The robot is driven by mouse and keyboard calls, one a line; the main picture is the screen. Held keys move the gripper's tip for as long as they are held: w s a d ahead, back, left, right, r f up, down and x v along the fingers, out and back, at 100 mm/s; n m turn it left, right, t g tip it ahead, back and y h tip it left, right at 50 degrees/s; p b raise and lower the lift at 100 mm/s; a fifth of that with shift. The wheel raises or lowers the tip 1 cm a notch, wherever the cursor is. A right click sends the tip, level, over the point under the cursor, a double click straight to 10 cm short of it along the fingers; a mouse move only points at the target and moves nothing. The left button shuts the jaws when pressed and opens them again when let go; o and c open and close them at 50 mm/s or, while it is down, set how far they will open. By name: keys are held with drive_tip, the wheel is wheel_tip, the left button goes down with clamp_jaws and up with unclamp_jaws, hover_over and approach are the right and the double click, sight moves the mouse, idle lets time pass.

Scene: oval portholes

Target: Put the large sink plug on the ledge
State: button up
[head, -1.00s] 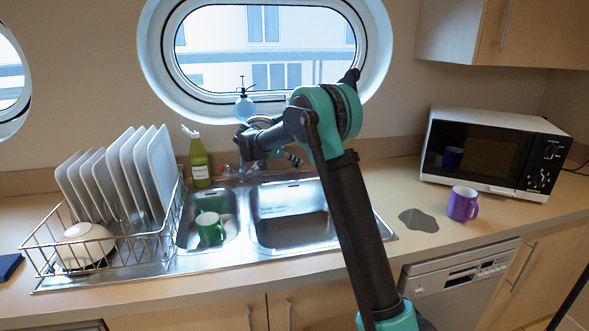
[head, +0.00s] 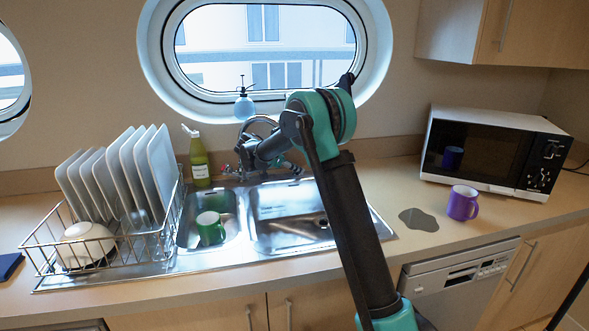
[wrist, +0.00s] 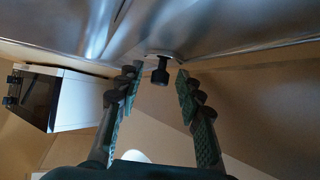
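In the wrist view, a dark knob on a pale round disc, which looks like the large sink plug (wrist: 160,75), sits by the shiny sink metal. My gripper (wrist: 158,73) is open, a finger on either side of the knob with gaps visible. I cannot tell how far beyond the fingertips the plug is. In the head view my gripper (head: 292,168) is small, at the back of the large basin (head: 290,205). The plug is not clear there. A drain (head: 323,223) shows uncovered in that basin. The ledge is probably the strip behind the basins.
The tap (head: 243,165) stands just left of my gripper. A green mug (head: 210,228) is in the small basin. A dish rack (head: 105,245), green bottle (head: 200,165), blue spray bottle (head: 244,105), purple mug (head: 463,203) and microwave (head: 490,150) surround the sink.

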drive_tip(key=shift+r, duration=0.2)
drive_tip(key=v, duration=1.2)
